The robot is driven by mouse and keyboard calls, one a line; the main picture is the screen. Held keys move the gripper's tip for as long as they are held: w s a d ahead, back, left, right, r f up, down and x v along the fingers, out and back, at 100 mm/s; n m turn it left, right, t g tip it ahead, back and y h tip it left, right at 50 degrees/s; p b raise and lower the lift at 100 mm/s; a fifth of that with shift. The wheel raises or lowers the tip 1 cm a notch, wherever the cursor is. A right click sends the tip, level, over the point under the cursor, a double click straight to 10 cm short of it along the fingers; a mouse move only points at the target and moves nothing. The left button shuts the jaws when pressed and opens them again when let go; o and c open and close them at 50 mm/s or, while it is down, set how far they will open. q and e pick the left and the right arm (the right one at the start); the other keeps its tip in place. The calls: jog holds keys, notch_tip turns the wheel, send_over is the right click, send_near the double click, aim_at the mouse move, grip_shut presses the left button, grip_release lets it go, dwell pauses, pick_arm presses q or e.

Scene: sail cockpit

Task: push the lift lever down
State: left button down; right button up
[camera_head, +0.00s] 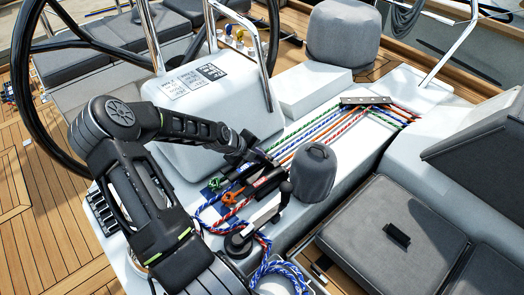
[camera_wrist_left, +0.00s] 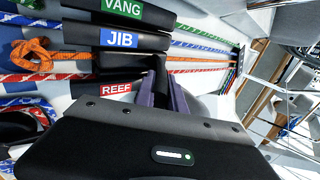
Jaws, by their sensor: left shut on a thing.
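A row of black clutch levers sits on the white cockpit console (camera_head: 345,155). In the left wrist view I read the VANG lever (camera_wrist_left: 80,11), the JIB lever (camera_wrist_left: 85,38) and the REEF lever (camera_wrist_left: 85,88). No lever marked LIFT can be read; it may be hidden by my gripper. My left gripper (camera_head: 254,157) is over the far ends of the levers in the head view. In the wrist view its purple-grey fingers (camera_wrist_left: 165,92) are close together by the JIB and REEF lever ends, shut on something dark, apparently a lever. My right gripper is not in view.
Coloured ropes (camera_head: 335,125) run from the clutches to a deck organizer (camera_head: 366,100). A grey covered winch (camera_head: 314,172) stands close to the right of the clutches. A winch handle (camera_head: 265,215) lies in front. A steering wheel (camera_head: 25,75) is at left.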

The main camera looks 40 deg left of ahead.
pick_arm(q)
jog(key=shift+s+f+t, duration=0.45)
jog(key=shift+s+t, duration=0.2)
jog(key=shift+t, duration=0.25)
jog(key=c, duration=1.4)
grip_release()
jog(key=v, duration=0.7)
jog(key=shift+s+r, duration=0.25)
jog(key=shift+a, duration=0.1)
